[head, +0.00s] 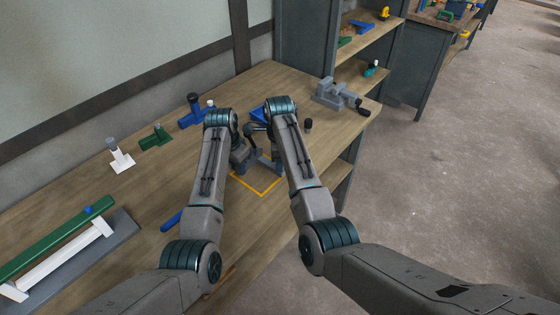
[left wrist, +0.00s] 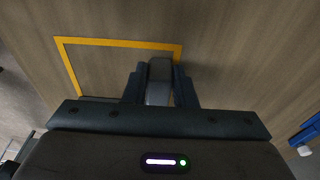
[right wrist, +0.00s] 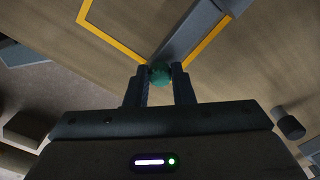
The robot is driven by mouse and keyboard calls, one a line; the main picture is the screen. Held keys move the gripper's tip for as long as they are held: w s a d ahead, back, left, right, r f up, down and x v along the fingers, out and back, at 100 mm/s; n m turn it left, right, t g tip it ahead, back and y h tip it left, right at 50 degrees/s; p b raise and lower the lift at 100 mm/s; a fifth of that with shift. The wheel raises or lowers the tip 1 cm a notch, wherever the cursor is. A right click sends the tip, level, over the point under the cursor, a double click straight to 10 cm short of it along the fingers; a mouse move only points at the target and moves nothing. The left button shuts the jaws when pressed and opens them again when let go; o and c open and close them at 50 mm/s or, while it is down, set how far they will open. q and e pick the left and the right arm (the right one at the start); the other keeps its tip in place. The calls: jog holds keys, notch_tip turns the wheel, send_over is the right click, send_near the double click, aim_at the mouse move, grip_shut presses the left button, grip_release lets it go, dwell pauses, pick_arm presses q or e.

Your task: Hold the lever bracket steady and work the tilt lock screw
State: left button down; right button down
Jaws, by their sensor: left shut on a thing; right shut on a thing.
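The grey lever bracket (head: 265,163) stands on the workbench inside a yellow outlined square, partly hidden by my arms in the head view. In the left wrist view my left gripper (left wrist: 159,88) is shut on a grey upright part of the bracket (left wrist: 159,72). In the right wrist view my right gripper (right wrist: 159,84) is shut on a round green head, which looks like the tilt lock screw (right wrist: 160,73). A grey bar of the bracket (right wrist: 190,33) runs away behind it. The screw is hidden in the head view.
A grey vise (head: 335,95) stands at the bench's far right, with a dark knob (head: 308,125) nearer. Blue (head: 193,113), green (head: 155,138) and white (head: 118,155) fixtures line the back. A green and white frame (head: 60,245) lies at left. The front bench is mostly clear.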

pick_arm(q)
jog(key=shift+s+f, duration=0.1)
jog(key=shift+f, duration=0.15)
pick_arm(e)
jog(key=m, duration=0.4)
jog(key=shift+m, duration=0.3)
jog(key=c, duration=1.7)
grip_release()
jog(key=shift+m, duration=1.1)
jog(key=o, duration=0.5)
jog(key=shift+d, duration=0.1)
jog(key=shift+o, duration=0.2)
notch_tip(320, 180, up, 8)
jog(key=shift+s+f, duration=0.1)
jog(key=shift+f, duration=0.05)
pick_arm(q)
jog(key=c, duration=1.1)
grip_release()
pick_arm(e)
jog(key=shift+f, duration=0.1)
pick_arm(q)
jog(key=shift+w, duration=0.25)
pick_arm(e)
jog(key=shift+w, duration=0.2)
